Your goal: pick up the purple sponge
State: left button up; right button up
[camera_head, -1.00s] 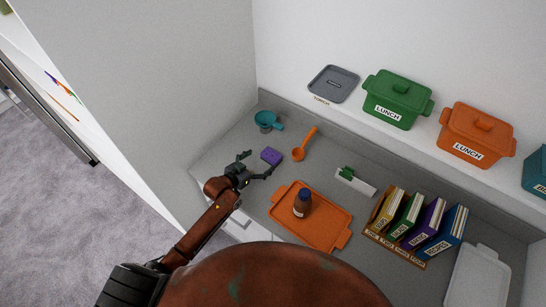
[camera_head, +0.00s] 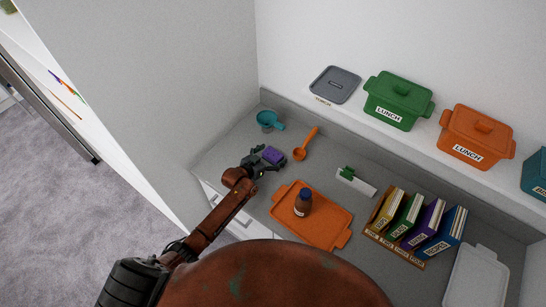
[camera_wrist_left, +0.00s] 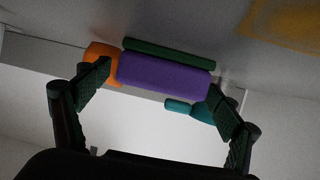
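The purple sponge (camera_head: 273,155) lies on the grey counter near its left end. In the left wrist view the sponge (camera_wrist_left: 163,76) shows a dark green layer along one long side. My left gripper (camera_head: 267,160) is at the sponge, with one finger at each end of it. In the left wrist view the left gripper (camera_wrist_left: 160,82) has its fingers spread. A small gap shows at the left finger; the right fingertip overlaps the sponge's end in the picture, and I cannot tell if it touches. My right gripper is not in view.
A teal cup (camera_head: 268,120) and an orange spoon (camera_head: 305,145) lie just beyond the sponge. An orange tray (camera_head: 325,232) with a brown bottle (camera_head: 303,202) is to the right. A green-handled brush (camera_head: 355,182) and a book rack (camera_head: 395,249) stand farther right.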

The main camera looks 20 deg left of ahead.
pick_arm(q)
jog(key=c, duration=0.9)
jog(key=shift+c, duration=0.2)
